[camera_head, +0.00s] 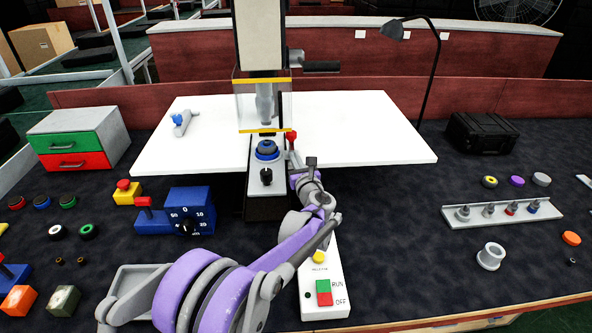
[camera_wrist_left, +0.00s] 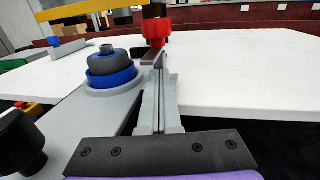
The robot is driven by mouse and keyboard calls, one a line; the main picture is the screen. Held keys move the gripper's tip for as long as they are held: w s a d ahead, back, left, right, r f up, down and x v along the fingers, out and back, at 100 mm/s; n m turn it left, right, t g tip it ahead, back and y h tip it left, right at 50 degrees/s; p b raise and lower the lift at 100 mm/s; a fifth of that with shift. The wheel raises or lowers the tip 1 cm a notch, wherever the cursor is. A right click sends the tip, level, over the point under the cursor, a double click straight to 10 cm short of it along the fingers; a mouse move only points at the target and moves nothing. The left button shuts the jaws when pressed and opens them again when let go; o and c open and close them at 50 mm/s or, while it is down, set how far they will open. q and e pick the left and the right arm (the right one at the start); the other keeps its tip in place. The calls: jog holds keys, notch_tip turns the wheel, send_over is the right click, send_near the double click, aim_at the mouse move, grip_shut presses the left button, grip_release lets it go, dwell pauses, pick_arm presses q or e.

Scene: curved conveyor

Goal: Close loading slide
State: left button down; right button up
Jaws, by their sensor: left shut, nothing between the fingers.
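The loading slide (camera_head: 267,186) is a narrow grey plate sticking out toward me from under the press. It carries a blue ring with a dark round part (camera_head: 267,151) and a black knob (camera_head: 266,176) near its front end. The slide (camera_wrist_left: 92,112) and knob (camera_wrist_left: 22,143) also show in the left wrist view. My left gripper (camera_head: 293,165) is just right of the slide, shut and empty. In the left wrist view its fingers (camera_wrist_left: 157,75) lie beside the blue ring, pointing at a red part (camera_wrist_left: 156,28) on the press. My right gripper is not in view.
The press has a clear guard with yellow edges (camera_head: 263,80) above the slide. A white table (camera_head: 355,130) spreads behind. A blue dial box (camera_head: 188,211) stands left, and a RUN/OFF switch box (camera_head: 321,272) is near my left arm. A lamp (camera_head: 432,70) stands right.

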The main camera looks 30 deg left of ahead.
pick_arm(q)
jog(key=shift+w+d+x, duration=0.1)
jog(key=shift+x, duration=0.75)
jog(key=shift+w+d+x, duration=0.1)
jog(key=shift+d+x, duration=0.05)
jog(key=shift+x, duration=0.75)
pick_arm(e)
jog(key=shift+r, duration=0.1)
pick_arm(q)
jog(key=shift+s+d, duration=0.1)
jog(key=shift+d, duration=0.05)
jog(key=shift+s+d+f, duration=0.1)
jog(key=shift+s+d, duration=0.1)
jog(key=v, duration=0.6)
jog(key=g+h, duration=0.2)
jog(key=g, duration=0.1)
send_near(271, 179)
jog(key=shift+n, duration=0.4)
jog(key=x, duration=0.8)
jog(key=shift+w+a+f, duration=0.15)
jog(key=shift+a+f, duration=0.1)
jog(key=shift+f, duration=0.1)
jog(key=shift+w+a, duration=0.4)
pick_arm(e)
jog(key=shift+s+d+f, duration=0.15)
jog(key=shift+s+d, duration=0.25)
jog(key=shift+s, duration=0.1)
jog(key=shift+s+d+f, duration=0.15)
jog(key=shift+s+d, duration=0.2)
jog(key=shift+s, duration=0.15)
